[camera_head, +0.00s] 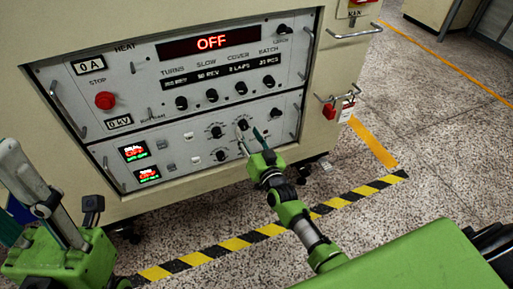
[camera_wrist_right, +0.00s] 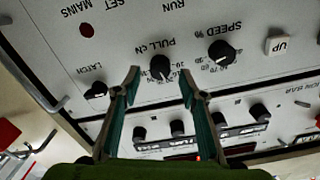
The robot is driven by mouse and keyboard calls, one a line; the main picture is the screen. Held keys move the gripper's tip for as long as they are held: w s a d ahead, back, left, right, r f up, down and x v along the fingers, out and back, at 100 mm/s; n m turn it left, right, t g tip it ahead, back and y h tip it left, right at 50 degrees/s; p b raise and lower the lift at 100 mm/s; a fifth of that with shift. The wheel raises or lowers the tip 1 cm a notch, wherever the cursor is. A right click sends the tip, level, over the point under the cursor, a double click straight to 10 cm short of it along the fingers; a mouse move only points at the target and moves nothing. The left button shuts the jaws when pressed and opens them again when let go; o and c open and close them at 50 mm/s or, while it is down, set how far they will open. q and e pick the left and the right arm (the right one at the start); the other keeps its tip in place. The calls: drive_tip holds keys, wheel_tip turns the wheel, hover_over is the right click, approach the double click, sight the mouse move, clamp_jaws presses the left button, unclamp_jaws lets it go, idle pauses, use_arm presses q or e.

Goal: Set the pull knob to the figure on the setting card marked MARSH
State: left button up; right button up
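The pull knob, black with a white pointer and labelled PULL cN, shows in the right wrist view (camera_wrist_right: 160,68), where the picture is upside down. In the head view it is in the upper knob row of the lower panel (camera_head: 242,123), partly behind my right gripper (camera_head: 249,132). That gripper is open. Its fingertips (camera_wrist_right: 160,72) appear to either side of the knob in the wrist view; I cannot tell whether they touch it. The scale figures around the knob are too small to read. I see no card legibly marked MARSH.
The SPEED knob (camera_wrist_right: 221,53) and LATCH knob (camera_wrist_right: 96,90) flank the pull knob. The upper panel has a red OFF display (camera_head: 210,42), a STOP button (camera_head: 105,100) and metal handles. A padlock with tag (camera_head: 345,110) hangs at right.

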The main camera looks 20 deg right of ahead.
drive_tip(key=s, duration=0.9)
drive_tip(key=shift+s+d, duration=0.2)
drive_tip(key=shift+s, duration=0.1)
drive_tip(key=shift+r, duration=0.1)
